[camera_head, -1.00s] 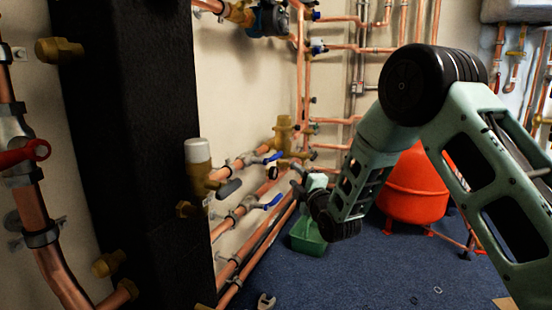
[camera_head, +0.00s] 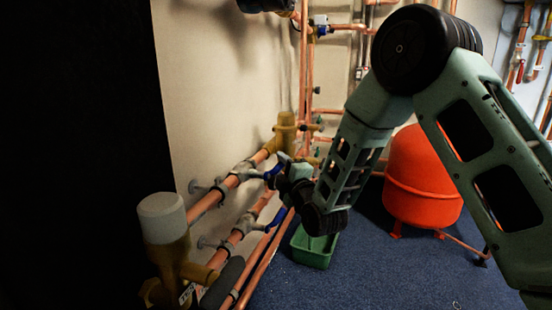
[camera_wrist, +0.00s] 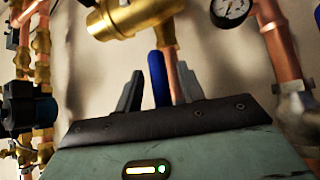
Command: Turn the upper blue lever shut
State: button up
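The upper blue lever (camera_head: 274,169) is on the upper copper pipe along the wall in the head view, partly hidden by my gripper (camera_head: 284,168). In the wrist view a blue lever (camera_wrist: 158,80) stands upright between the two grey fingers of my gripper (camera_wrist: 160,88). The fingers are apart, with a narrow gap on each side of the lever. A brass fitting (camera_wrist: 135,15) is just beyond the lever. The lower blue lever (camera_head: 276,218) is on the pipe below, under my gripper. The upper lever's valve body is mostly hidden.
A brass valve with a white cap (camera_head: 162,218) stands at the near left, beside a dark column (camera_head: 75,150). A green box (camera_head: 315,247) is on the floor below my wrist. A red tank (camera_head: 420,180) stands behind my arm. The wrist view shows a pressure gauge (camera_wrist: 231,8).

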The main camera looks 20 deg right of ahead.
jog(key=shift+w+a+r, duration=0.1)
jog(key=shift+w, duration=0.3)
grip_shut()
